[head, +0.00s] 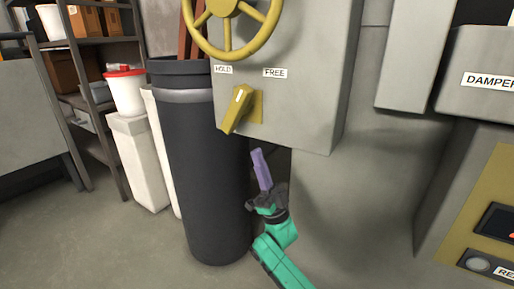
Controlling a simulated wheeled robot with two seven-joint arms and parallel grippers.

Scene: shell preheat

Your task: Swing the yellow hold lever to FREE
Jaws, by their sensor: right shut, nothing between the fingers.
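The yellow hold lever (234,115) sits on a small yellow plate (257,107) on the front of a grey box (300,100). It is tilted, with its upper end to the right and its lower end to the lower left. A HOLD label (223,70) is above it on the left and a FREE label (275,72) above it on the right. My right gripper (257,156), with purple fingers, is below and right of the lever. It is shut, empty and apart from the lever. My left gripper is not in view.
A yellow handwheel (232,22) is above the labels. A tall dark cylinder (200,170) stands left of my right gripper. A white bucket with a red lid (125,92) is farther left. A DAMPER box (480,75) and a control panel (490,225) are at the right.

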